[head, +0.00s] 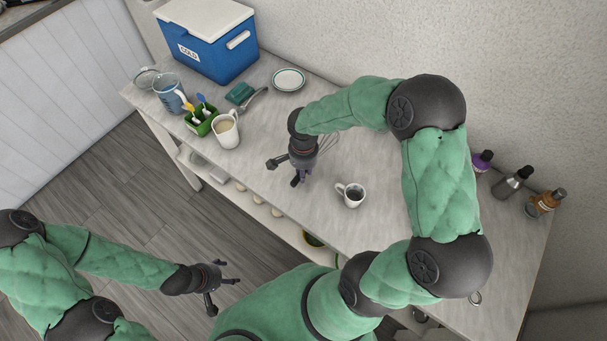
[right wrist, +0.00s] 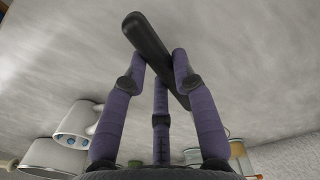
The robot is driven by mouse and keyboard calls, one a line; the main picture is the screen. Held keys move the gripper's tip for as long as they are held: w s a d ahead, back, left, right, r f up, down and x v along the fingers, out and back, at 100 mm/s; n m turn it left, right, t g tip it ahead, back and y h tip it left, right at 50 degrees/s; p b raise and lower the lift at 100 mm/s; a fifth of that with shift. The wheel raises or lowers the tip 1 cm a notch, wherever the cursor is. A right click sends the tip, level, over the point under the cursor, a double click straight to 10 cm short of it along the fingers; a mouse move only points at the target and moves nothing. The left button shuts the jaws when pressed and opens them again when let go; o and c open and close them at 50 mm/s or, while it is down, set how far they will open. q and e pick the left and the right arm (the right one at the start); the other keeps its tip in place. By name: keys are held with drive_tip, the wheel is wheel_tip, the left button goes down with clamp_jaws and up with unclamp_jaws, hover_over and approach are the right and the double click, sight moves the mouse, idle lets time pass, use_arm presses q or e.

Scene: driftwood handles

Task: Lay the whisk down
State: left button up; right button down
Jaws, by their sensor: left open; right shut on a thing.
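The whisk's pale wires (head: 328,142) show beside my right wrist over the table in the head view. Its dark handle (right wrist: 148,40) runs slantwise between the purple fingers in the right wrist view. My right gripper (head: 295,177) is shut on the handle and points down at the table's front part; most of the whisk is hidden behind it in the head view. I cannot tell whether the whisk touches the table. My left gripper (head: 228,286) is open and empty, over the floor in front of the table.
A white mug (head: 346,200) stands close to the right of my right gripper. Bottles (head: 513,183) stand right. The table (head: 262,160) is bare left of my right gripper.

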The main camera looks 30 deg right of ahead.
drive_tip(key=shift+f, duration=0.95)
drive_tip(key=shift+s, duration=0.1)
drive_tip(key=c, duration=1.4)
unclamp_jaws()
drive_tip(key=shift+f, duration=0.1)
drive_tip(key=o, duration=0.4)
